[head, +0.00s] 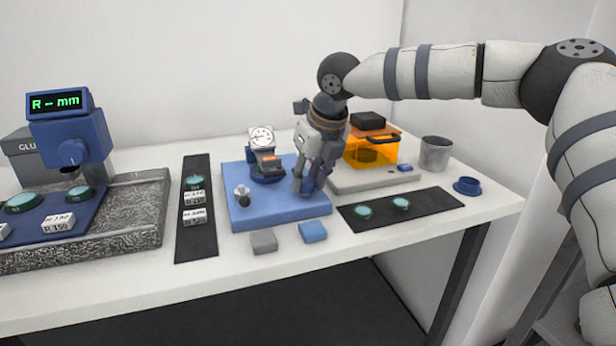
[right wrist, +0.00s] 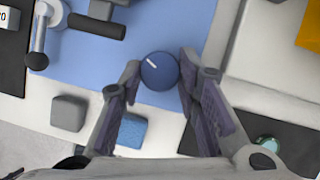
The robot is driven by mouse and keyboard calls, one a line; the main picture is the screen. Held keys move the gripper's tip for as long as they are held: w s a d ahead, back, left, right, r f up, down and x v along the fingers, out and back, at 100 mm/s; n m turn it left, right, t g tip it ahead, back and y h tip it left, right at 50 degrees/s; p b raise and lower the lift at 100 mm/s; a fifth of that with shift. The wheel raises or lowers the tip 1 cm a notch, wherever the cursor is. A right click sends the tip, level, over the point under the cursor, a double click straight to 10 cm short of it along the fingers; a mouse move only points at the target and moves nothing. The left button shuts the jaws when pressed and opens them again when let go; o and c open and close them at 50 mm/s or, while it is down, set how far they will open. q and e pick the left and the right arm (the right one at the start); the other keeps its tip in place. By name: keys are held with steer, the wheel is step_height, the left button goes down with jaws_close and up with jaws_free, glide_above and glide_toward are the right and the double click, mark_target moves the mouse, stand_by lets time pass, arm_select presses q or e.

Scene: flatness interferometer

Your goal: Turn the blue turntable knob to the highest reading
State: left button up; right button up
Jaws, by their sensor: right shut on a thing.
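The blue knob (right wrist: 160,70) is round with a white mark pointing toward the upper left in the right wrist view. My right gripper (head: 312,182) reaches down over the right part of the blue base plate (head: 242,213). Its two fingers are shut on the knob, one on each side; in the head view they mostly hide it. A round white dial gauge (head: 262,137) stands at the back of the plate, above a dark blue turntable (head: 267,175). Its needle is too small to read. My left gripper is not in view.
Grey (head: 263,241) and blue (head: 313,231) blocks lie in front. An orange box (head: 370,150) and metal cup (head: 435,154) stand right. A blue instrument (head: 65,130) at left displays "R -- mm".

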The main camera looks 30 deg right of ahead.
steer(key=shift+o, duration=0.2)
steer(key=shift+n, duration=0.4)
steer(key=shift+d+f+n+y, duration=0.1)
steer(key=shift+n+y, duration=0.4)
steer(key=shift+n, duration=0.5)
steer(key=n, duration=0.1)
steer(key=n+g+y+b, duration=0.1)
steer(key=n, duration=0.1)
steer(key=shift+w+d+f+n, duration=0.1)
steer(key=shift+f+n, duration=0.1)
steer(key=shift+n, duration=0.1)
steer(key=n+b, duration=0.1)
steer(key=n, duration=0.1)
steer(key=n+g+y+b, duration=0.1)
steer(key=n, duration=0.2)
steer(key=shift+w+d+y, duration=0.1)
steer(key=shift+w+y, duration=0.05)
steer(key=shift+y, duration=0.15)
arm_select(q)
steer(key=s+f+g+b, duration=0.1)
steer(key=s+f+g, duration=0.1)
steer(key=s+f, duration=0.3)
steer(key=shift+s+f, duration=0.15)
arm_select(e)
steer(key=shift+w+r+n+g+y, duration=0.15)
steer(key=shift+n+g, duration=0.35)
steer(key=shift+n, duration=0.6)
steer(key=shift+s+n+g+y, duration=0.15)
steer(key=shift+n+g, duration=0.35)
steer(key=shift+n, duration=0.6)
